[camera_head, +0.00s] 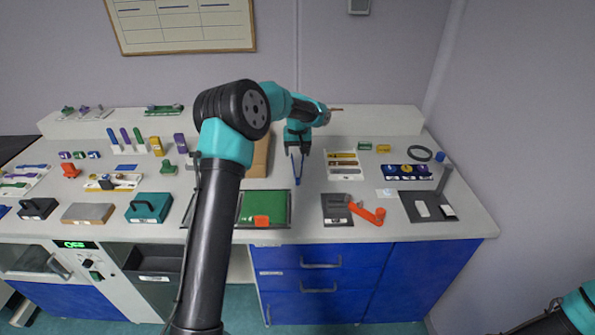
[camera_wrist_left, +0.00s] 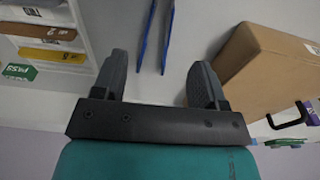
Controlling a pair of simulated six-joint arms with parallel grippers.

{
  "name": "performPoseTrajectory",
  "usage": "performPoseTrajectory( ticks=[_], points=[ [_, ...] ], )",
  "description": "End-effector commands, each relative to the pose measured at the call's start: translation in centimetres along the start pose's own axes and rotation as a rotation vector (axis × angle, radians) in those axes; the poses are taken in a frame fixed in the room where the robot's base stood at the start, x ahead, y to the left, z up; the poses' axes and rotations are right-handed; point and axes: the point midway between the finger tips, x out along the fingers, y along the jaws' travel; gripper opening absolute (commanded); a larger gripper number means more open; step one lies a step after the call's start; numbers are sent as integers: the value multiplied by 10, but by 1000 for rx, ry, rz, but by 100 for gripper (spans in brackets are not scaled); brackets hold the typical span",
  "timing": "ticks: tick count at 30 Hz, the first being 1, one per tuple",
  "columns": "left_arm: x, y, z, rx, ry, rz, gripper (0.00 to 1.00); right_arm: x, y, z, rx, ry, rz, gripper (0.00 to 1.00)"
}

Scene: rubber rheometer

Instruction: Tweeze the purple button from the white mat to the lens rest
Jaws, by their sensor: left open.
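My left gripper (camera_head: 298,150) is above the back middle of the bench, pointing down, with its fingers apart. In the left wrist view its two fingers (camera_wrist_left: 163,85) are open with nothing clamped between them. The blue tweezers (camera_head: 297,168) show just below the gripper. In the left wrist view the two blue legs of the tweezers (camera_wrist_left: 167,38) lie beyond the fingertips, in line with the gap. A small pale mat (camera_head: 387,193) lies on the right part of the bench; I cannot tell whether it is the white mat. I cannot make out the purple button or the lens rest.
A brown box (camera_head: 261,155) stands just left of the gripper and a white tray (camera_head: 344,172) lies to its right. A green mat (camera_head: 262,207) is in front, partly behind my left arm. An orange-handled tool (camera_head: 368,213) lies at the front right.

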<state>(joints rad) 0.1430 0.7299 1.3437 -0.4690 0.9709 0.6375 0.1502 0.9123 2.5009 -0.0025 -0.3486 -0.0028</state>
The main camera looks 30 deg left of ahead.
Motion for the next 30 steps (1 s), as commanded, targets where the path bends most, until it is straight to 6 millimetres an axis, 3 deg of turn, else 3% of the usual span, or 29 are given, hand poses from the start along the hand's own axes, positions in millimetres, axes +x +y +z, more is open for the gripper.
performPoseTrajectory(
  ticks=[11,30],
  points=[
    [11,0,0,2,-1,-1,66,0,0,0,0,0,0,43],
    [80,0,0,2,-1,-1,66,0,0,0,0,0,0,43]
  ],
)
